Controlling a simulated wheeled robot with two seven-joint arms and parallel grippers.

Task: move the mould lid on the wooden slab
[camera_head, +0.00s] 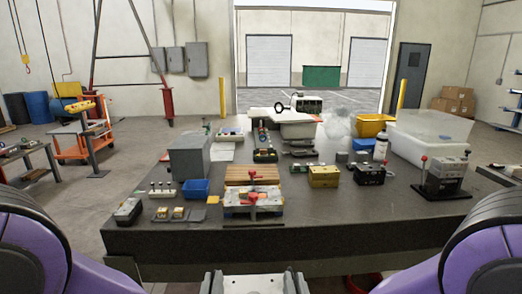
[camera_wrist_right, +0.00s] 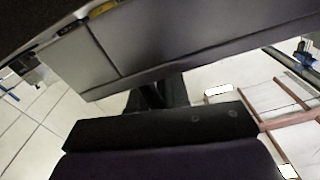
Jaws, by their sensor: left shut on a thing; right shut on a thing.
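A pale grey metal block (camera_head: 253,284), which looks like the mould lid, shows at the bottom middle of the head view, in front of the table edge. The lower part is cut off by the frame. My left gripper (camera_head: 212,283) is shut on its left end and my right gripper (camera_head: 294,283) is shut on its right end; only their dark tips show. The brown wooden slab (camera_head: 252,173) lies on the table straight ahead, with a small red-handled clamp by it.
The dark table (camera_head: 370,212) has a clear front strip to the right. Left of the slab are a blue bin (camera_head: 195,188), a grey box (camera_head: 190,157) and small blocks (camera_head: 161,189). Right of it are a yellow block (camera_head: 323,177) and a black block (camera_head: 369,174).

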